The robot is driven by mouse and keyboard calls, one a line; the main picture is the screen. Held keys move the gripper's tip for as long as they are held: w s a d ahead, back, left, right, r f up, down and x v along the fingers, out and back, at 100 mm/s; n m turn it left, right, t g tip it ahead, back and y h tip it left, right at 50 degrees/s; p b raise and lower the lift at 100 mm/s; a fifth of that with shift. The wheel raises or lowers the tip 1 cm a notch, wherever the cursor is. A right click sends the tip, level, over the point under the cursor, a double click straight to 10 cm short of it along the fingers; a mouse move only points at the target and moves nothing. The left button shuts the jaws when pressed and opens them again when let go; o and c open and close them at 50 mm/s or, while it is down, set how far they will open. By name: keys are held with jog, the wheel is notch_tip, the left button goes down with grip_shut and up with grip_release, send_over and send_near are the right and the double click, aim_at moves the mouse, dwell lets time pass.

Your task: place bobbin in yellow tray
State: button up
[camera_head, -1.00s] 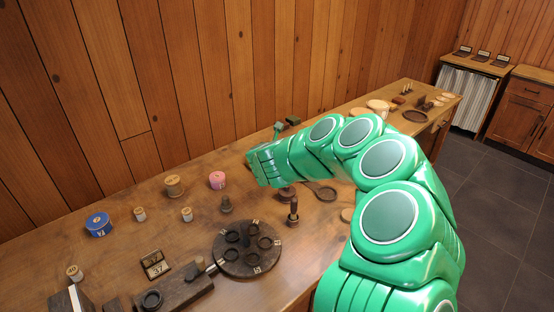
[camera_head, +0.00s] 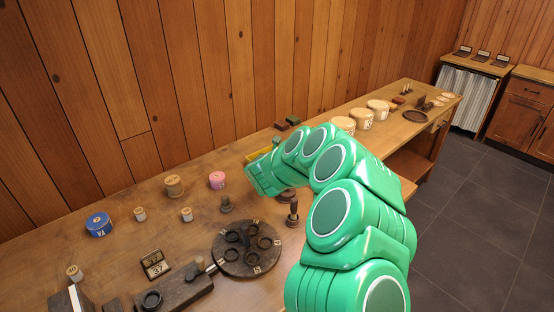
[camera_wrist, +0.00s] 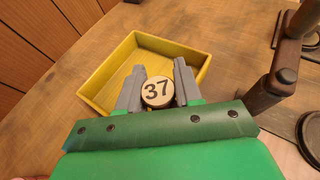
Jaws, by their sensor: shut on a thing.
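My gripper (camera_wrist: 158,90) is shut on a round wooden bobbin (camera_wrist: 157,92) with a dark 37 on its pale top, seen in the wrist view. The yellow tray (camera_wrist: 91,69) lies beyond and below the fingers. In that view the bobbin overlaps the tray's near part, and its height above the tray floor is hard to tell. The tray's visible floor is empty. In the head view only a strip of the yellow tray (camera_head: 258,154) shows behind my green arm. The fingers and the bobbin are hidden there.
A dark wooden stand (camera_wrist: 284,72) rises close to the right of my gripper. The table also holds a dark round plate with several rings (camera_head: 246,262), a pink spool (camera_head: 217,180), a blue spool (camera_head: 98,225) and several pale round boxes (camera_head: 362,120) farther back.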

jog(key=shift+f, duration=0.35)
jog(key=o, duration=1)
jog(key=shift+s+r, duration=0.15)
jog(key=shift+r, duration=0.15)
jog(key=v, duration=1.1)
jog(key=shift+s, duration=0.35)
jog(key=shift+a, duration=0.15)
